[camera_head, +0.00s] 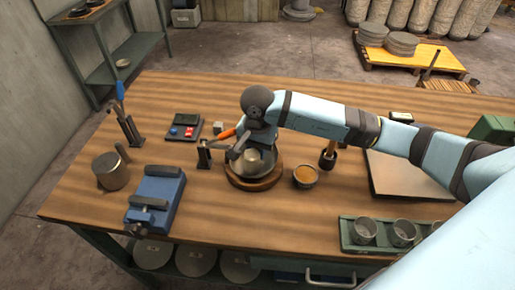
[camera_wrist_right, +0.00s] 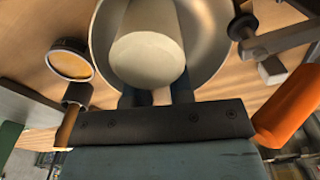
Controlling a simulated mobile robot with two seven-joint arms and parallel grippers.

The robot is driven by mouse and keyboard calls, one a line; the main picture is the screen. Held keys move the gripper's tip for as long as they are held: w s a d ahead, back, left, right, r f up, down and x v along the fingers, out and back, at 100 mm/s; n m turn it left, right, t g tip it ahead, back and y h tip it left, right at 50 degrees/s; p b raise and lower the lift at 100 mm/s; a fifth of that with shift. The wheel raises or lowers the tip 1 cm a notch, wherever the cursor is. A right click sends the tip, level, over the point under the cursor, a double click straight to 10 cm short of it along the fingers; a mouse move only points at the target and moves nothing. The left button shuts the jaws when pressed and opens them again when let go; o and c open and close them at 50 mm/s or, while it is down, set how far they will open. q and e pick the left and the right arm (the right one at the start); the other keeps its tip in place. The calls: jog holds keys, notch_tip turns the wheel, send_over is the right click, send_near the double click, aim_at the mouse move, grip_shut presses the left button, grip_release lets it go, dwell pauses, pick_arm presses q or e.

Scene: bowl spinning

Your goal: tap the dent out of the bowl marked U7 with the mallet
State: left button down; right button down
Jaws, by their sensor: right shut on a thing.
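A shiny metal bowl (camera_head: 236,168) sits on a round wooden base (camera_head: 254,186) near the middle of the workbench. It also shows in the right wrist view (camera_wrist_right: 215,45); no U7 mark or dent is readable. My right gripper (camera_head: 259,148) is over the bowl, pointing down. It is shut on a pale blunt cylinder (camera_head: 253,161), which stands over the bowl's inside and fills the middle of the right wrist view (camera_wrist_right: 148,58). I cannot tell whether this is the mallet. A wooden-handled tool with a dark lower end (camera_head: 328,156) stands upright to the right. My left gripper is out of view.
An orange-handled tool (camera_head: 226,134) on a dark stand is close left of my gripper. A small round tin (camera_head: 305,176) stands right of the base. A blue vise (camera_head: 155,198) is front left, a green tray (camera_head: 349,245) with metal cups front right. The bench's front middle is clear.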

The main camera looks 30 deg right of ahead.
jog(key=shift+s+a+f, duration=0.1)
jog(key=shift+a+f, duration=0.05)
jog(key=shift+f, duration=0.25)
jog(key=shift+w+r+p, duration=0.35)
jog(key=shift+r+p, duration=0.3)
notch_tip(320, 180, up, 4)
jog(key=shift+a+f+p, duration=0.15)
jog(key=shift+f+p, duration=0.1)
jog(key=shift+p, duration=0.4)
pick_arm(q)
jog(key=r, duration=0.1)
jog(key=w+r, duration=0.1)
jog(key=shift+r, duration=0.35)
pick_arm(e)
jog(key=shift+r, duration=0.1)
